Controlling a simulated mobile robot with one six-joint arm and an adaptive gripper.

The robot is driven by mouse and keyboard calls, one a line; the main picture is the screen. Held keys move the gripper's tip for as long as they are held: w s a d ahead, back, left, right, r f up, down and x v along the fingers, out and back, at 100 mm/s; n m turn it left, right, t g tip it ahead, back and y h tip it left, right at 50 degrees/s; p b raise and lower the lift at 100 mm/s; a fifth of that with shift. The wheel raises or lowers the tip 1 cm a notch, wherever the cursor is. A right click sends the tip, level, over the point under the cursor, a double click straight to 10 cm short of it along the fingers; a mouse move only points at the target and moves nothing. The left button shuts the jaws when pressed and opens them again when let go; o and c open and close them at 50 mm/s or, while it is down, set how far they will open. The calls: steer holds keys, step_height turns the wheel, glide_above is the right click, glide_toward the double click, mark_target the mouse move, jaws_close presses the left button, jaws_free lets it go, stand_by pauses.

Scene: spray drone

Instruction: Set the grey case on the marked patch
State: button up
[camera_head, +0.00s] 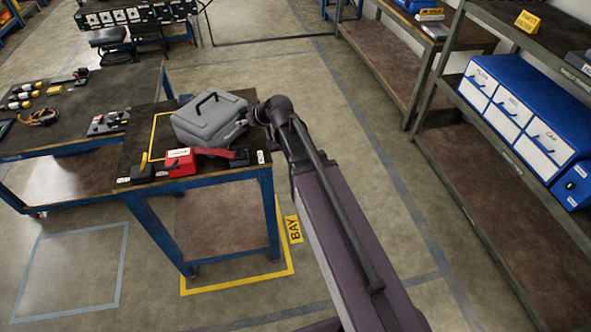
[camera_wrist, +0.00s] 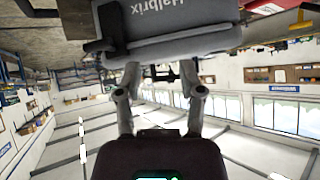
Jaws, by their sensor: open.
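The grey case (camera_head: 208,119), with a black handle on its lid, is on the work table at its right part. It covers part of the patch outlined in yellow (camera_head: 153,138); the outline's left side and near-left corner show. My gripper (camera_head: 258,113) is at the case's right side. In the wrist view, which looks upside down, the case (camera_wrist: 185,22) with lettering fills the top. My open gripper (camera_wrist: 160,95) has its two fingers apart just below it in the picture. I cannot tell whether the fingers touch the case.
Tools and yellow-topped items lie on the adjoining bench (camera_head: 70,105). Shelving with blue drawers (camera_head: 525,115) stands at right. The floor between is clear.

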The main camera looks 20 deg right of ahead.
steer(key=s+d+f+m+g+h, duration=0.3)
steer(key=s+d, duration=0.3)
steer(key=s, duration=0.4)
steer(key=s+d+f+m+g+h, duration=0.2)
steer(key=s+d+f+g+h, duration=0.1)
steer(key=s, duration=0.8)
steer(key=d+f+g, duration=0.1)
steer(key=d+g, duration=0.1)
steer(key=d, duration=0.1)
steer(key=shift+s+m, duration=0.25)
steer(key=shift+m, duration=0.15)
steer(key=shift+d, duration=0.1)
